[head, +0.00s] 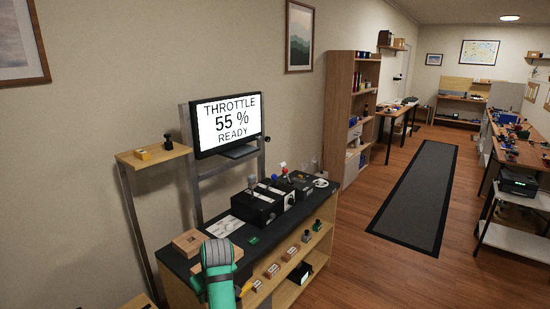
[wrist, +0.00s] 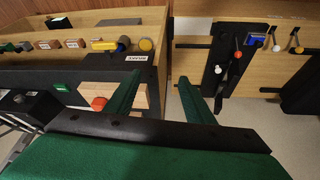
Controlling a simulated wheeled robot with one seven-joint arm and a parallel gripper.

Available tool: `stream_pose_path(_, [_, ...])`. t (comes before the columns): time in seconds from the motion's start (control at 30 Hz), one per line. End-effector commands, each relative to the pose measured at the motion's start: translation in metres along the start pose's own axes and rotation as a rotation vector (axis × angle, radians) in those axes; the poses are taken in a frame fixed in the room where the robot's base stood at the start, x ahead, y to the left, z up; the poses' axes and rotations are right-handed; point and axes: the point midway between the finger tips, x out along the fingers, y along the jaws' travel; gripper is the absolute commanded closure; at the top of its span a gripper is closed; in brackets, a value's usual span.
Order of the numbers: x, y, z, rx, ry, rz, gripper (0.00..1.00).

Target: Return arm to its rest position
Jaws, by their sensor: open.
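My green arm (head: 218,275) rises at the bottom of the head view, in front of the left end of the black-topped bench (head: 240,245). In the wrist view my gripper (wrist: 160,92) shows two green fingers spread apart, with nothing held between them. A wooden block with a red knob (wrist: 99,103) appears beside and partly behind the left finger; I cannot tell how far apart they are. The fingertips are not clearly seen in the head view. The monitor (head: 228,123) above the bench reads "THROTTLE 55 % READY".
A black lever box (head: 257,207) stands on the bench, with a wooden block (head: 188,242) at its left end. Several small items lie on the lower shelf. A tall bookcase (head: 340,110) stands beyond. A grey floor mat (head: 418,195) lies in clear floor at right.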

Motion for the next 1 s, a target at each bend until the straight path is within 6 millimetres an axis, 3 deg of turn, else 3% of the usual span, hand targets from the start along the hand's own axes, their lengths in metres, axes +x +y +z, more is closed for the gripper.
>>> stream_pose_path(0.33, [0.039,0.005,0.038,0.054,0.045,0.033,0.52])
stream_pose_path(0.53, [0.071,0.002,0.072,0.097,0.087,0.061,0.52])
stream_pose_path(0.8, [0.12,-0.015,0.149,0.177,0.183,0.122,0.52])
stream_pose_path(1.0, [0.137,-0.026,0.212,0.243,0.258,0.177,0.52])
